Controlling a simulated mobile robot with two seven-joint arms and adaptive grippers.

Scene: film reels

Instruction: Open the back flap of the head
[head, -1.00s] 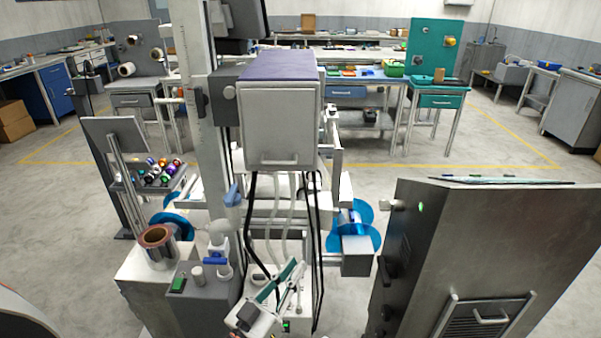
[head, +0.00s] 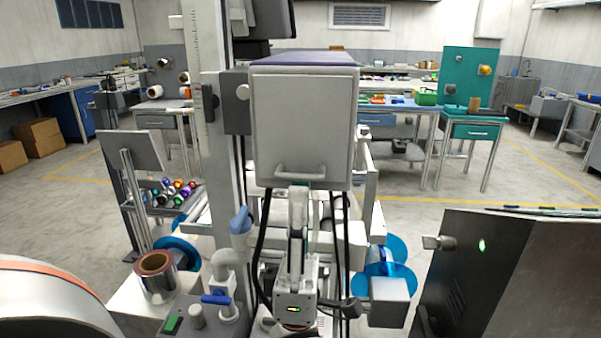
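The head is a pale box with a purple top (head: 300,58) on a tall white column. Its back flap (head: 302,120) faces me and looks shut. A bar handle (head: 300,170) runs along the flap's lower edge. My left gripper (head: 298,195) points upward just below this handle, its fingers seen edge-on. I cannot tell whether the fingertips touch the handle or flap, or how far apart they are. My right gripper is not in view.
Black cables (head: 263,250) hang below the head beside my gripper. A film roll (head: 155,275) and a blue-handled valve (head: 216,299) stand at lower left. A dark metal cabinet (head: 500,270) stands at right. Blue reels (head: 388,275) sit low behind.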

